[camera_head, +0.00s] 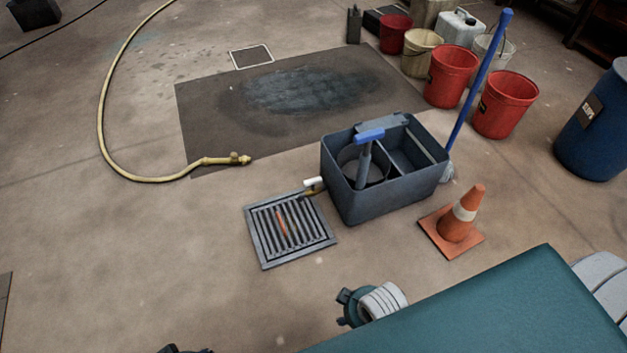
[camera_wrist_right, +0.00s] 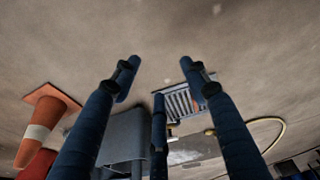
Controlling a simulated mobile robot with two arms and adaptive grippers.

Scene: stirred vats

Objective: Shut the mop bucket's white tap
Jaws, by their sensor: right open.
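The grey mop bucket (camera_head: 385,205) stands on the floor in the middle of the head view. Its white tap (camera_head: 314,184) sticks out low at the left side, above a brass-coloured fitting by the drain grate; I cannot tell the handle's exact setting. In the right wrist view the bucket (camera_wrist_right: 125,128) shows partly, behind my fingers. My right gripper (camera_wrist_right: 161,82) is open and empty, its fingers spread, apart from the bucket. A small dark shape at the bottom edge of the head view seems to be my left gripper (camera_head: 186,350), mostly cut off.
A drain grate (camera_head: 290,230) with an orange streak lies left of the bucket. A traffic cone (camera_head: 459,215) stands to its right. A yellow hose (camera_head: 104,120) curves at left. A blue-handled mop (camera_head: 480,80), red pails (camera_head: 505,105) and a blue drum (camera_head: 592,125) are behind right.

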